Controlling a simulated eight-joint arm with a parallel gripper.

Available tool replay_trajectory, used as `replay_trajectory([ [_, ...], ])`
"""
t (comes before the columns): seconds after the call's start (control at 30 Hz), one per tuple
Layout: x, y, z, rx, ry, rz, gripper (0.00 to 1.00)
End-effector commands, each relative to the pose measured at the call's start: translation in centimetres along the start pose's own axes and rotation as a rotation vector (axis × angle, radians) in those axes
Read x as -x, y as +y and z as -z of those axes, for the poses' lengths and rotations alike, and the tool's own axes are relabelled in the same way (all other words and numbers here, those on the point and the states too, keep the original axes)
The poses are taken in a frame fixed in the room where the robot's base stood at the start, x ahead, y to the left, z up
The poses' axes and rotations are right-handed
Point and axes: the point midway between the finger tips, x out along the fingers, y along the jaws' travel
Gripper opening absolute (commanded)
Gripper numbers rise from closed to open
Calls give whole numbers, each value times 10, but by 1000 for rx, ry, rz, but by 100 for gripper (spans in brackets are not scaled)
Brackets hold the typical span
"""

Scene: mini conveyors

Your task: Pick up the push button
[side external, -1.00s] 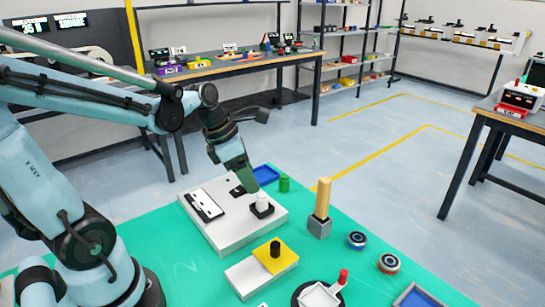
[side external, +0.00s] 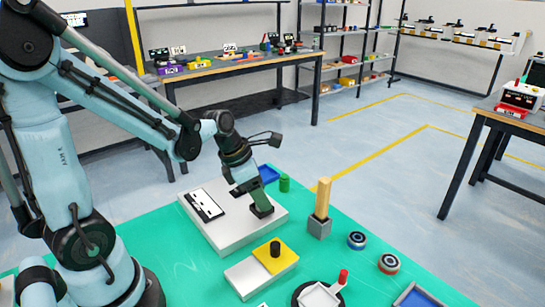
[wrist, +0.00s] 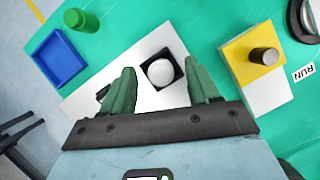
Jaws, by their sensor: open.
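The push button (wrist: 160,72) is a round white cap on a black square base (wrist: 178,67), set on a white panel (wrist: 85,97). In the wrist view it shows between my gripper's two green fingers, a little past their tips. My gripper (side external: 260,203) is open and points down over the button in the side view. Its fingers hide the white cap there, and only part of the black base shows below them. I cannot tell whether the fingers touch the button.
A blue tray (wrist: 60,58) and a green cylinder (wrist: 75,19) lie beside the panel. A yellow plate with a black knob (side external: 275,249) stands in front. A wooden post in a grey block (side external: 320,226) is to the right. The green mat (side external: 180,265) has free room at front left.

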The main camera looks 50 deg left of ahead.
Motion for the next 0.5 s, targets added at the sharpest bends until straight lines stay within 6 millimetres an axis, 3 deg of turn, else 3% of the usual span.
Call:
replay_trajectory([
  [0.1,0,0,0,0,0,0,57],
  [0.4,0,0,0,0,0,0,11],
  [0.5,0,0,0,0,0,0,0],
])
